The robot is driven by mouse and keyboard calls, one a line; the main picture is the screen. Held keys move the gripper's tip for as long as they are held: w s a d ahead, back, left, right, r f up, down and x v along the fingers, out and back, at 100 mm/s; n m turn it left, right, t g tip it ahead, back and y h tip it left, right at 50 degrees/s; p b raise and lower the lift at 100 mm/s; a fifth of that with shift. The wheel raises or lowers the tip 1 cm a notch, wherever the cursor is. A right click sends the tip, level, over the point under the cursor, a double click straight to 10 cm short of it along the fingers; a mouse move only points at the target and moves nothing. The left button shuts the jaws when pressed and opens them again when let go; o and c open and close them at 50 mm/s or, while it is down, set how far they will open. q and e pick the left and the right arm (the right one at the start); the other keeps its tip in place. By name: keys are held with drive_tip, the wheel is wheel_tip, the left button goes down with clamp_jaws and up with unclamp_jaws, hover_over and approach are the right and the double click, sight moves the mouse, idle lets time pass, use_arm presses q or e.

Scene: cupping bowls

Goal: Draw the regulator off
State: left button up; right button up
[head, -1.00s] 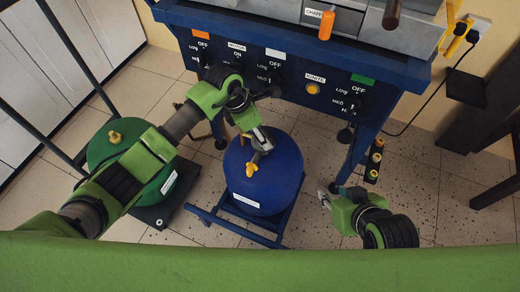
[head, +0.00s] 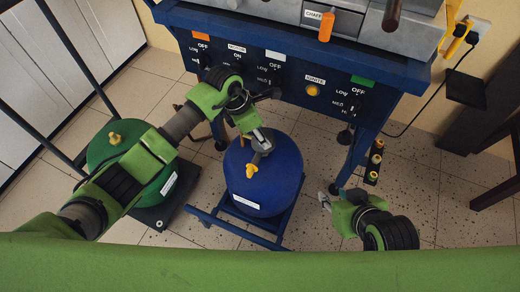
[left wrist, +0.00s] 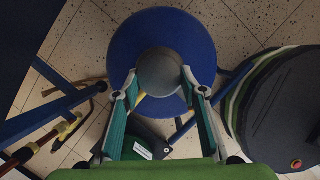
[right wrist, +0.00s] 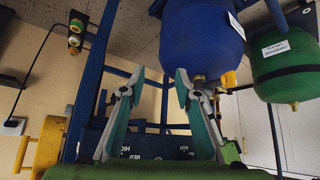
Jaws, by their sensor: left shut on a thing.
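The regulator (left wrist: 160,72) is a grey rounded piece over the top of the blue gas cylinder (left wrist: 205,45). In the head view the regulator (head: 259,154) shows beside the yellow valve (head: 251,170) on the blue cylinder (head: 270,190). My left gripper (left wrist: 160,84) is shut on the regulator, one finger on each side. Whether the regulator still touches the valve is hidden from above. My right gripper (head: 322,197) is right of the blue cylinder; in the right wrist view it is open and empty (right wrist: 159,75).
A green gas cylinder (head: 124,185) stands at the left, under my left arm. The blue bench panel (head: 245,62) with knobs stands behind the cylinders. Small bottles (head: 376,160) hang by the bench's right leg. The tiled floor at right (head: 440,215) is mostly clear.

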use_arm(q)
drive_tip(key=shift+w+r, duration=0.1)
drive_tip(key=shift+r, duration=0.25)
use_arm(e)
drive_tip(key=shift+s+d+f+g, duration=0.2)
drive_tip(key=shift+s+g, duration=0.1)
drive_tip(key=shift+s, duration=0.3)
